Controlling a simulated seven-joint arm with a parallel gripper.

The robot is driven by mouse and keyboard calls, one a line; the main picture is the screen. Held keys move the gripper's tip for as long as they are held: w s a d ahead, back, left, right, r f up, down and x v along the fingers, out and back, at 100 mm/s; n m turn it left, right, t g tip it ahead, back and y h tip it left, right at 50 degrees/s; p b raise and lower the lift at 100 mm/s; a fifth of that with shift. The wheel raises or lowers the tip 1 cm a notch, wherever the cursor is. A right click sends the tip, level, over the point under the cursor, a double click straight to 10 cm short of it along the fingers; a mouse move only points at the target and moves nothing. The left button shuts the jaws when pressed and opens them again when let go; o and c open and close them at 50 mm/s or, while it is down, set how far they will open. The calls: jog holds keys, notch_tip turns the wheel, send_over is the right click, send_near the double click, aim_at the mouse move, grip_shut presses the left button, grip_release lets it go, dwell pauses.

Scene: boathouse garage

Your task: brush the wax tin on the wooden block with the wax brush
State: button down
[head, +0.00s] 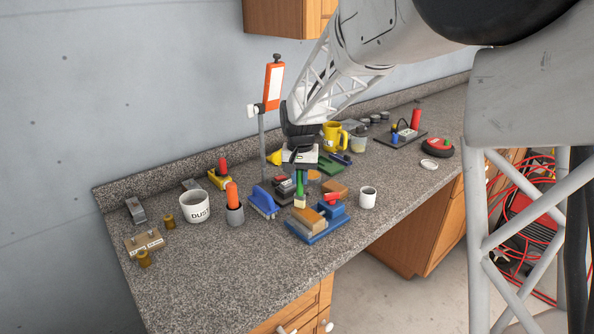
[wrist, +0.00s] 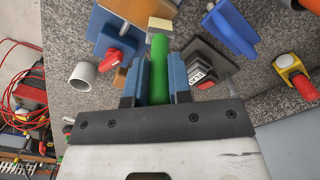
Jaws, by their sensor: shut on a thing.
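The wax brush, with a green handle (head: 300,183) and a cream tip (head: 300,201), is held in my gripper (head: 300,168). In the wrist view the green handle (wrist: 158,70) is clamped between the two blue fingers of my gripper (wrist: 158,78), and the cream tip (wrist: 160,24) points away from the palm. In the head view the brush hangs nearly upright, tip down, just behind a tan wooden block (head: 308,217) on a blue base (head: 318,231). I cannot make out a wax tin for certain; contact at the tip is unclear.
A white cup (head: 368,197) stands to the right. A yellow mug (head: 334,135) is behind. The counter's front left (head: 215,275) is clear.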

jog(key=shift+w+a+f, duration=0.15)
jog(key=shift+w+a, duration=0.25)
jog(key=shift+w+a+r, duration=0.1)
jog(key=shift+w+r, duration=0.05)
jog(key=shift+r, duration=0.15)
notch_tip(320, 180, up, 8)
jog(key=shift+f, duration=0.2)
dwell(0.8)
